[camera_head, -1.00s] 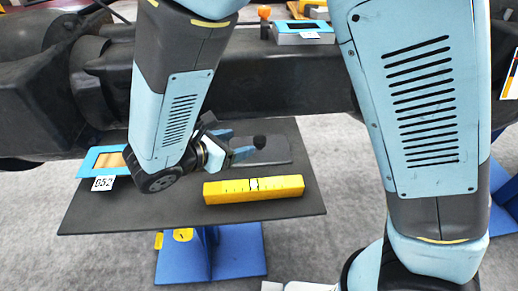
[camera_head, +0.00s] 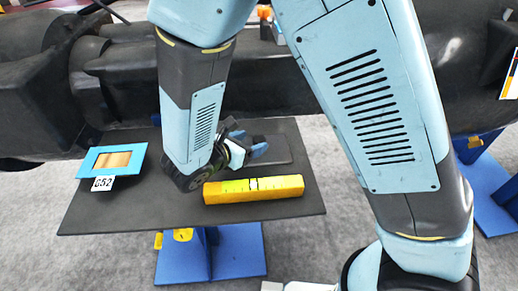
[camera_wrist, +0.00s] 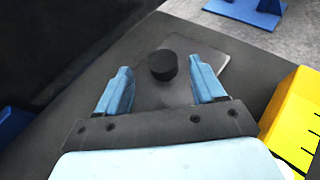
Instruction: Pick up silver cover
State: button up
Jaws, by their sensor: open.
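The silver cover is a flat grey plate with a round black knob standing on it. In the wrist view the cover (camera_wrist: 208,58) lies on the dark table, with its knob (camera_wrist: 162,65) between and slightly beyond my blue fingertips. My gripper (camera_wrist: 158,78) is open, one finger on each side of the knob, with visible gaps. In the head view the cover (camera_head: 279,150) lies behind the yellow level, and my gripper (camera_head: 252,147) is over its left part. My wrist and fingers hide much of the cover there.
A yellow spirit level (camera_head: 253,189) lies close in front of the cover; it also shows at the right of the wrist view (camera_wrist: 295,120). A blue-framed box with a number tag (camera_head: 112,160) sits at the table's left. A large black casting (camera_head: 290,90) stands behind.

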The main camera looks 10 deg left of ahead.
aim_at(256, 141)
jog(key=shift+x, duration=2.3)
jog(key=shift+s+d+f, duration=0.15)
jog(key=shift+c, duration=0.3)
jog(key=c, duration=1)
